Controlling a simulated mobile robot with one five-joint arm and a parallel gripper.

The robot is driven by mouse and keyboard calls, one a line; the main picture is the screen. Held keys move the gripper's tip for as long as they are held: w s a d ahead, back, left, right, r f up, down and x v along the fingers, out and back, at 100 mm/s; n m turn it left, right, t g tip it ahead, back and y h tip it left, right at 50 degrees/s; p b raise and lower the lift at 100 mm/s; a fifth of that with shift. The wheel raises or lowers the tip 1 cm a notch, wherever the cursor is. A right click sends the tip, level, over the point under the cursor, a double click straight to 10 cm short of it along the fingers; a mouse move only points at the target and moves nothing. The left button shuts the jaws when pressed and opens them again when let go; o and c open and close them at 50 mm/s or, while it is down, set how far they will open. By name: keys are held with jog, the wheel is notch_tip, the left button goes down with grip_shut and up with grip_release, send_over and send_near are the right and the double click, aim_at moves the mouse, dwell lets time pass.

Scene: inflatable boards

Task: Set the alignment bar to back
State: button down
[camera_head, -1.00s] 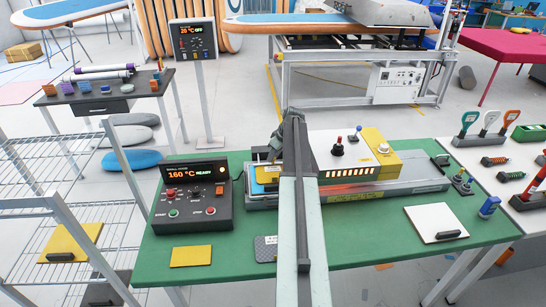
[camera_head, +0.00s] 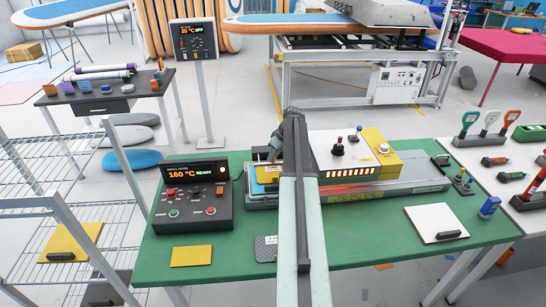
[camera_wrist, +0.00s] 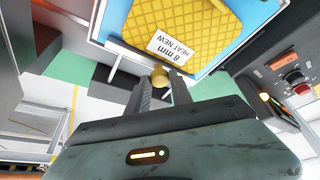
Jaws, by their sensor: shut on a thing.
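My gripper (camera_wrist: 162,88) is shut on a small brass-coloured knob (camera_wrist: 160,76) in the wrist view. The knob sits beside the pale edge of a tray (camera_wrist: 112,47). I take the knob to be part of the alignment bar, but the bar itself cannot be made out clearly. A yellow textured pad (camera_wrist: 190,25) labelled "8 mm HEAT NEW" lies on a blue surface in the tray. In the head view my arm reaches over the green bench and hides much of this spot; the yellow pad (camera_head: 267,174) shows just left of it.
A control box (camera_head: 190,196) reading 160 °C READY stands left of the tray. A white and yellow press head (camera_head: 375,150) stands to the right. A yellow sheet (camera_head: 191,256) and a white board (camera_head: 436,223) lie on the green bench (camera_head: 370,250), whose front middle is partly clear.

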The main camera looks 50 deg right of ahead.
jog(key=w+d, duration=0.3)
jog(key=shift+w+d, duration=0.1)
jog(key=shift+w, duration=0.25)
jog(key=c, duration=1.1)
grip_release()
jog(key=shift+c, duration=0.2)
jog(key=shift+r, duration=0.1)
jog(key=p+v, duration=0.7)
jog(key=shift+r, duration=0.3)
jog(key=shift+s, duration=0.15)
